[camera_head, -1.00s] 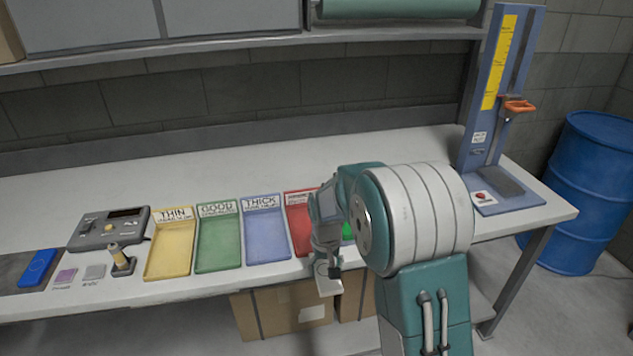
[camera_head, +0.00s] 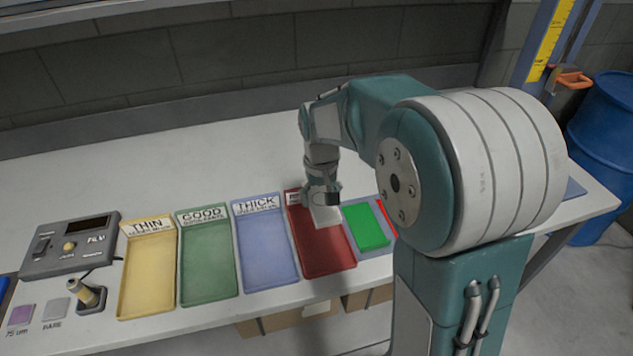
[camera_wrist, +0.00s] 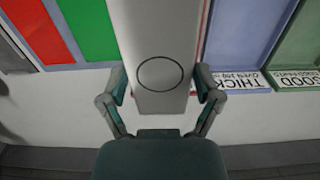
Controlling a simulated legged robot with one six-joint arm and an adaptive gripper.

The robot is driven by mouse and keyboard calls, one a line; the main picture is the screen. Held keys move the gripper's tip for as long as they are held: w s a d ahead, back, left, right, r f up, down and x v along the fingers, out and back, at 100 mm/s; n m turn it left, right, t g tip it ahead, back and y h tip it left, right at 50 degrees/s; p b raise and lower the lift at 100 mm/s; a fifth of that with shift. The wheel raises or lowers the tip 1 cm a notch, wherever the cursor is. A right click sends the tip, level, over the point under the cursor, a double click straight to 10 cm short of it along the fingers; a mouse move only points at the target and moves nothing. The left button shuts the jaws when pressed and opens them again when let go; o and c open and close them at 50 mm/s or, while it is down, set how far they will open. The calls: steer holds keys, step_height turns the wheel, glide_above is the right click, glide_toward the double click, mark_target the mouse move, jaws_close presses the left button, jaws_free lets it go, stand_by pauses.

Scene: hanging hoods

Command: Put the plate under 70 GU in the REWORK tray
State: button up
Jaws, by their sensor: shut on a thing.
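A pale grey plate (camera_wrist: 160,40) with a thin dark circle on it is held between the two fingers of my gripper (camera_wrist: 160,92) in the wrist view. In the head view my gripper (camera_head: 322,198) is over the back part of the red tray (camera_head: 325,255), and the plate (camera_head: 325,214) hangs below it. The red tray's label is mostly hidden behind my gripper, so I cannot read it. I cannot tell whether the plate touches the tray floor.
Left of the red tray stand the blue THICK tray (camera_head: 268,255), green GOOD tray (camera_head: 207,262) and yellow THIN tray (camera_head: 149,275). A film gauge (camera_head: 70,245) and its probe (camera_head: 89,293) are at far left. A green panel (camera_head: 366,226) lies right of the red tray.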

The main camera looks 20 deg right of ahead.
steer(key=shift+a+f, duration=0.15)
steer(key=shift+a, duration=0.15)
steer(key=shift+a+f, duration=0.2)
steer(key=shift+f, duration=0.15)
glide_above(318, 237)
step_height(318, 237, down, 8)
steer(key=shift+d+r, duration=0.1)
steer(key=shift+f, duration=0.75)
steer(key=shift+d+f, duration=0.1)
steer(key=shift+f, duration=0.1)
steer(key=shift+a, duration=0.2)
steer(key=shift+d+f, duration=0.1)
steer(key=shift+f, duration=0.4)
steer(key=o, duration=1)
